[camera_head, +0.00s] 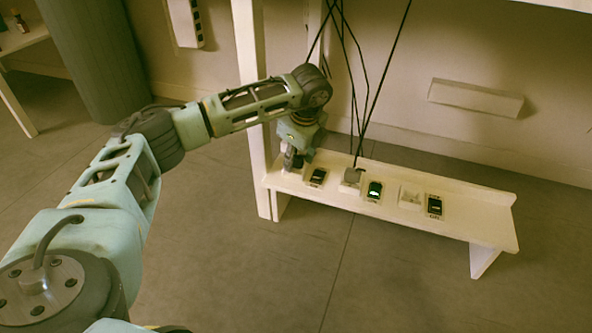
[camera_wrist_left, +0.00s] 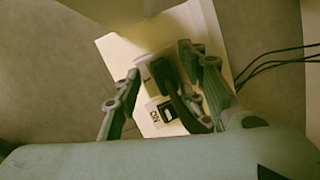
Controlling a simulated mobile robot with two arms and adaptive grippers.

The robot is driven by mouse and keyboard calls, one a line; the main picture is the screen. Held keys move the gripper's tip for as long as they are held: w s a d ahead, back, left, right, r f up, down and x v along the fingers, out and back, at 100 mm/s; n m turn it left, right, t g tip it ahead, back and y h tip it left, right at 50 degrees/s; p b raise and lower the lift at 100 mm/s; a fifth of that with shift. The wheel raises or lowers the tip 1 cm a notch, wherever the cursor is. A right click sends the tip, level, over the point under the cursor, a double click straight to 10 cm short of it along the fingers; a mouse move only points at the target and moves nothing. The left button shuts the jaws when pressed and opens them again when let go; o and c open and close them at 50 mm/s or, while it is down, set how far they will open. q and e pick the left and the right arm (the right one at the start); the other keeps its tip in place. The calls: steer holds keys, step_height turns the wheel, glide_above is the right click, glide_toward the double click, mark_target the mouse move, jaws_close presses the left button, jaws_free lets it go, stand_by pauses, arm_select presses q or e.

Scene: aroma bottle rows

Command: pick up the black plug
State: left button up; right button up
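My left gripper (camera_head: 292,160) reaches down to the left end of the white bench. In the left wrist view, its fingers (camera_wrist_left: 160,62) stand apart, with the black plug (camera_wrist_left: 165,78) between them. The plug looks upright at a pale socket block (camera_wrist_left: 146,72), and a dark curved band, perhaps its cable, runs down to the right. I see no clear contact between fingers and plug. In the head view the gripper mostly hides the plug. My right gripper is not in view.
The bench (camera_head: 480,222) holds switches, including a lit green one (camera_head: 374,190), a grey plug (camera_head: 352,175) on a socket, and an empty-looking socket (camera_head: 410,198). Black cables (camera_head: 364,100) hang close to the gripper's right. A white post (camera_head: 250,60) stands close at left.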

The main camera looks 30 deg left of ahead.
arm_select(q)
steer(key=shift+c, duration=0.5)
jaws_close()
steer(key=shift+r, duration=0.15)
